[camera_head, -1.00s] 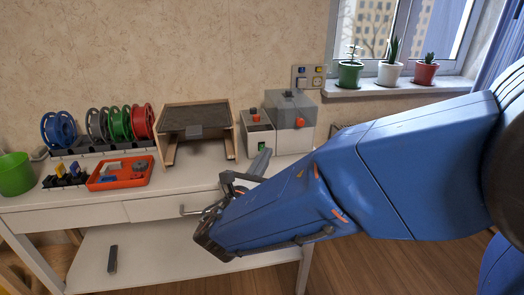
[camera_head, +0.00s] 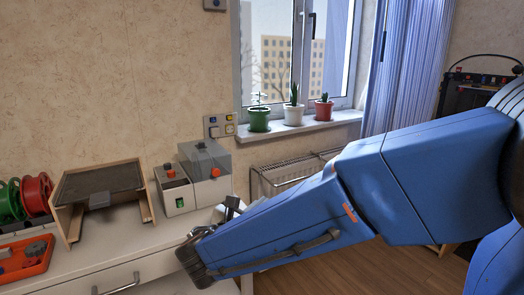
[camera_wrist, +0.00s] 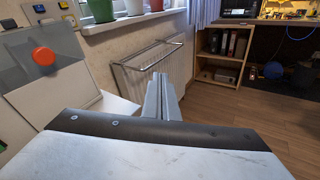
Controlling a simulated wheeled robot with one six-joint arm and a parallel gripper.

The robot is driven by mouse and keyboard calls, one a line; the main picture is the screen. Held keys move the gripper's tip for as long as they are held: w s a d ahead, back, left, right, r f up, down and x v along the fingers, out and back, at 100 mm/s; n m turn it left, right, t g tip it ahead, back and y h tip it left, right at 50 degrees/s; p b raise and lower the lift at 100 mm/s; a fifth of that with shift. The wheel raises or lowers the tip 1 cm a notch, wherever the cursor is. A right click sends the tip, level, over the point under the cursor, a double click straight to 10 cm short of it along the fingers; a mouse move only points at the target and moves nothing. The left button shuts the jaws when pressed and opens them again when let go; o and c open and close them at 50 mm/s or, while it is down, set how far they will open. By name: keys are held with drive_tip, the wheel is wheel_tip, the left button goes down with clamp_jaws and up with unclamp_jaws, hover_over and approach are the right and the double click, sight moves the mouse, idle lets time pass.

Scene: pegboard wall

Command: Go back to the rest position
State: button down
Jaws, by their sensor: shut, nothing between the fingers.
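My gripper shows in the wrist view (camera_wrist: 163,98), its two fingers together with nothing between them. It points past the end of the white table toward the radiator and the open floor. In the head view my blue arm reaches in from the right, and its wrist end is over the table's right end. The fingers are mostly hidden there behind the wrist.
The white table (camera_head: 135,268) carries a grey machine with a red button (camera_head: 207,165), a wooden stand (camera_head: 97,190) and an orange tray (camera_head: 25,258). A radiator (camera_head: 288,172) is under the windowsill with potted plants. A shelf (camera_wrist: 222,52) stands farther right.

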drive_tip(key=s+d+f+m+g, duration=0.2)
drive_tip(key=s+d+m+g, duration=0.15)
drive_tip(key=d, duration=0.55)
drive_tip(key=s+d+f+m+g+h, duration=0.1)
drive_tip(key=s+d+m+g, duration=0.15)
drive_tip(key=d+m, duration=0.45)
drive_tip(key=s+d+f+m+g, duration=0.2)
drive_tip(key=s+d+g, duration=0.1)
drive_tip(key=d, duration=0.7)
drive_tip(key=s+d+f+m+y, duration=0.1)
drive_tip(key=s+d+m+y, duration=0.1)
drive_tip(key=s+m, duration=0.5)
drive_tip(key=s+d+f+m+g+y, duration=0.1)
drive_tip(key=s+d+f+m+y, duration=0.1)
drive_tip(key=s+m+y, duration=0.3)
drive_tip(key=s+m, duration=0.3)
drive_tip(key=shift+s+m+y, duration=0.3)
drive_tip(key=shift+m, duration=0.05)
